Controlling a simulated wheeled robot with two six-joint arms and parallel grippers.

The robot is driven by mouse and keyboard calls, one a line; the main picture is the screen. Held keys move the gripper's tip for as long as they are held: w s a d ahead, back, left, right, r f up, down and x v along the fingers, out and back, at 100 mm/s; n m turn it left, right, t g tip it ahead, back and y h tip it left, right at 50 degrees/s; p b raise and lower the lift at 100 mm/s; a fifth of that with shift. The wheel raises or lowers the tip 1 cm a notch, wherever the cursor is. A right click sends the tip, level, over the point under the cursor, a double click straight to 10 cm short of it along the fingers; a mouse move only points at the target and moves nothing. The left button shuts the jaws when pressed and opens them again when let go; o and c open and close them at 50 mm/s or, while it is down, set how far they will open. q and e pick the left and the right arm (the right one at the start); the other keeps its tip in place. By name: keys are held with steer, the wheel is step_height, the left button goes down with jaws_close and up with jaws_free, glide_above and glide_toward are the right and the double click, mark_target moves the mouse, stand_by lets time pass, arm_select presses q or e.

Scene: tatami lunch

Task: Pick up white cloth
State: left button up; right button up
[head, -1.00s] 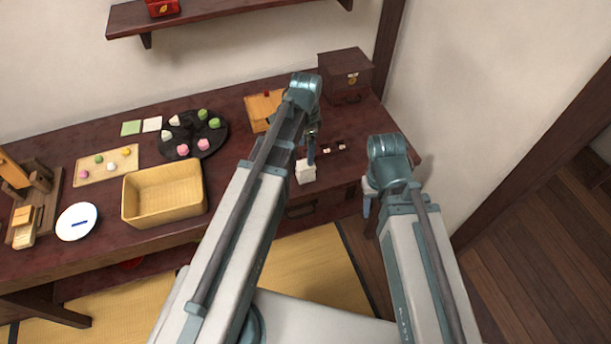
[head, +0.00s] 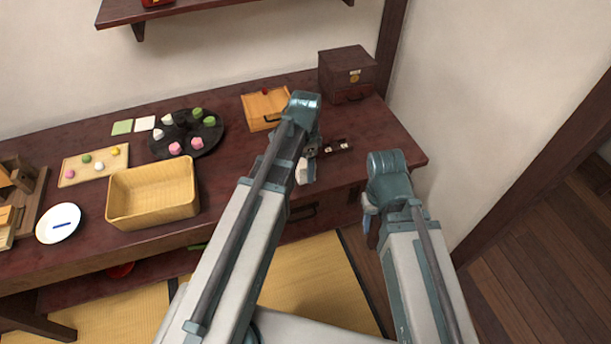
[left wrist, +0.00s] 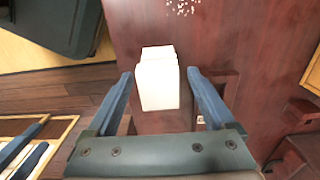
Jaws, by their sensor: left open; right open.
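The white cloth (left wrist: 158,82) looks like a small folded block in the left wrist view. It lies on the dark red-brown table, close to the front edge. In the head view the white cloth (head: 304,174) is partly hidden by my left arm. My left gripper (left wrist: 160,73) is open, with one finger on each side of the cloth in the picture. I cannot tell whether the fingers touch it or are still above it. In the head view my left gripper (head: 308,158) is mostly hidden by its wrist. My right gripper (head: 370,218) hangs off the table's front right, largely hidden.
A wooden tray (head: 266,108) and a dark box (head: 347,74) stand behind my left gripper. A small dark holder (head: 338,146) lies just right of it.

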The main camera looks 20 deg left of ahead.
arm_select(q)
step_height(320, 180, down, 3)
steer(key=shift+r+b, duration=0.15)
steer(key=shift+b, duration=0.65)
steer(key=shift+r, duration=0.1)
arm_select(e)
step_height(320, 180, down, 2)
steer(key=shift+f, duration=0.25)
arm_select(q)
jaws_close()
steer(key=shift+r, duration=0.15)
arm_select(e)
steer(key=shift+r, duration=0.15)
arm_select(q)
steer(key=shift+r+p, duration=0.5)
steer(key=shift+p, duration=0.2)
step_height(320, 180, up, 3)
steer(key=p, duration=0.2)
steer(key=shift+f+p, duration=0.1)
steer(key=shift+p, duration=0.3)
steer(key=s+d+p, duration=0.1)
steer(key=s+d, duration=0.8)
steer(key=s, duration=0.3)
steer(key=shift+s+d+r, duration=0.4)
steer(key=shift+r, duration=0.05)
arm_select(e)
step_height(320, 180, up, 5)
steer(key=shift+f, duration=0.1)
